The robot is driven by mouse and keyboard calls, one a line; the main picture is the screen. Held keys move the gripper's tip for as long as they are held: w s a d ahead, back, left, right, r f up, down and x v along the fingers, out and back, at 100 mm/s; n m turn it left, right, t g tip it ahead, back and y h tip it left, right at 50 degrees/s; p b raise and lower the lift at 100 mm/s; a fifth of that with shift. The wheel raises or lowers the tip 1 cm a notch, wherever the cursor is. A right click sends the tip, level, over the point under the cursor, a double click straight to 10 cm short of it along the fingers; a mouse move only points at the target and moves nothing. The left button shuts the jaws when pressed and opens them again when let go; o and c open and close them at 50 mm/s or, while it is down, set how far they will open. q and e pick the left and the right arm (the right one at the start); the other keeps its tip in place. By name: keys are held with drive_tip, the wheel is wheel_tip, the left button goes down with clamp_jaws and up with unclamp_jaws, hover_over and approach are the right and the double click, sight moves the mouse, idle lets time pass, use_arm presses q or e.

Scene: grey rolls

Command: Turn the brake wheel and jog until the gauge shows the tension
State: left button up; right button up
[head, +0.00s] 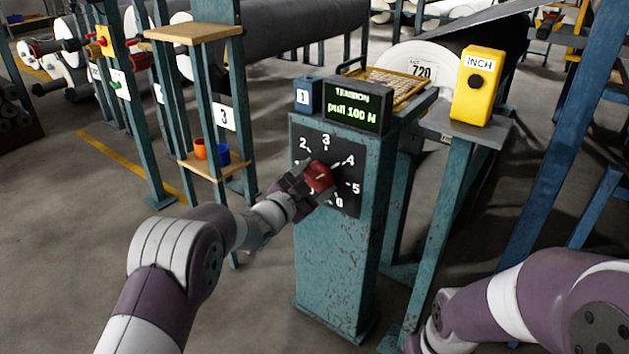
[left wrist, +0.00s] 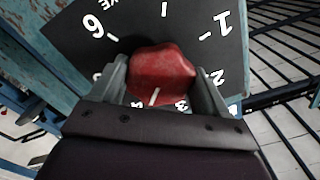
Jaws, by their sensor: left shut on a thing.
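The red brake wheel (head: 318,177) sits on a black dial plate (head: 328,150) numbered in white, on a teal pedestal. My left gripper (head: 308,186) is shut on the wheel, with a finger on each side. The red wheel also fills the gap between the fingers in the left wrist view (left wrist: 162,75). Its white mark points roughly toward the 4; the fingers hide part of the numbers. The gauge display (head: 357,108) above reads "TENSION pull 100 N". A yellow INCH box (head: 474,88) with a black button stands to the right. My right gripper is out of view.
A blue box (head: 308,95) marked 1 stands beside the display. A large grey roll tagged 720 (head: 420,62) is behind. A shelf post (head: 208,120) with orange and blue cups stands left of the pedestal. Floor is clear at the lower left.

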use_arm(q)
drive_tip(key=shift+f, duration=0.1)
drive_tip(key=o, duration=1)
drive_tip(key=shift+o, duration=0.2)
drive_tip(key=shift+s+a+p, duration=0.25)
drive_tip(key=shift+s+p, duration=0.05)
drive_tip(key=p+v, duration=0.4)
drive_tip(key=v, duration=0.8)
drive_tip(key=shift+p, duration=0.35)
